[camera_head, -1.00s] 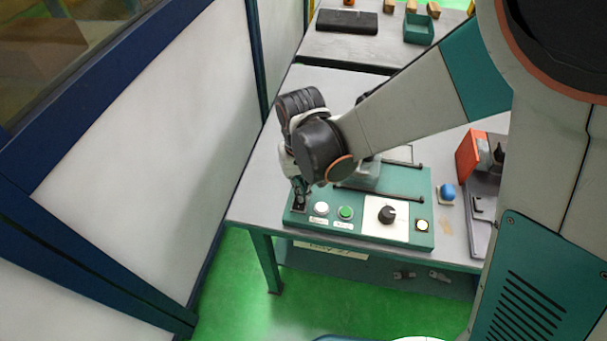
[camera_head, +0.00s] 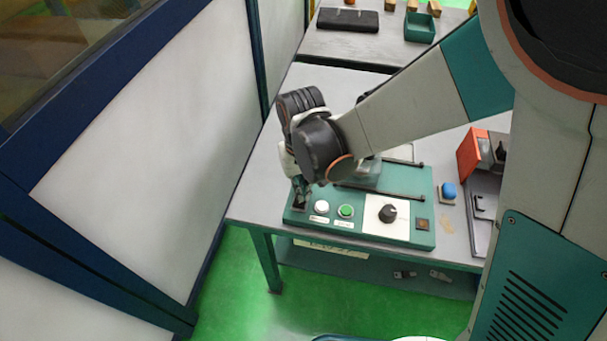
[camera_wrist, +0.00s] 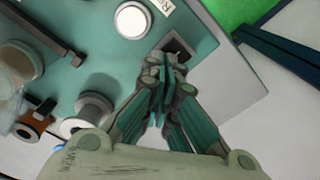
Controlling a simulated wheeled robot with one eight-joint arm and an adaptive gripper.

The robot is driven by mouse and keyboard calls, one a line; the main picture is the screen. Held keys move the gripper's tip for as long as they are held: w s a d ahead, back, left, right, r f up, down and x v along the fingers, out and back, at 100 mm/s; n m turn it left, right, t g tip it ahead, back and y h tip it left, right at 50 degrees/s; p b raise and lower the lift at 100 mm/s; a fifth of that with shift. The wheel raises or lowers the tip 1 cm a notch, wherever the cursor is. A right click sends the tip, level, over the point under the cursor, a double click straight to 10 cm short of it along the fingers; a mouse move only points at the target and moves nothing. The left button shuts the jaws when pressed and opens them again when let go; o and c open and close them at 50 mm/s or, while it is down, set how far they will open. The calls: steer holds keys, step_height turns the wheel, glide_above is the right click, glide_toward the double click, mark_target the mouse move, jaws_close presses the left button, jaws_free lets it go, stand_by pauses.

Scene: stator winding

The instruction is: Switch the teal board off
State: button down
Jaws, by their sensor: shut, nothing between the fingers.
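The teal board (camera_head: 345,230) lies at the front of the table. A black rocker switch (camera_wrist: 178,48) sits near the board's left end, and in the head view it is mostly hidden by my gripper (camera_head: 300,190). In the wrist view my gripper (camera_wrist: 165,80) is shut and empty, its fingertips right at the switch's edge; I cannot tell whether they touch it. Which way the rocker is tipped is not clear. The small square lamp (camera_head: 422,224) at the board's right end is dark amber, not lit.
A white button (camera_head: 321,207), a green button (camera_head: 345,211) and a black knob (camera_head: 387,213) stand along the board. A blue knob (camera_head: 448,190) and an orange part (camera_head: 467,155) are to the right. A second table behind holds a teal bin (camera_head: 419,28).

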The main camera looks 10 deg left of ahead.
steer(key=shift+r+p, duration=2.05)
steer(key=shift+r, duration=1.2)
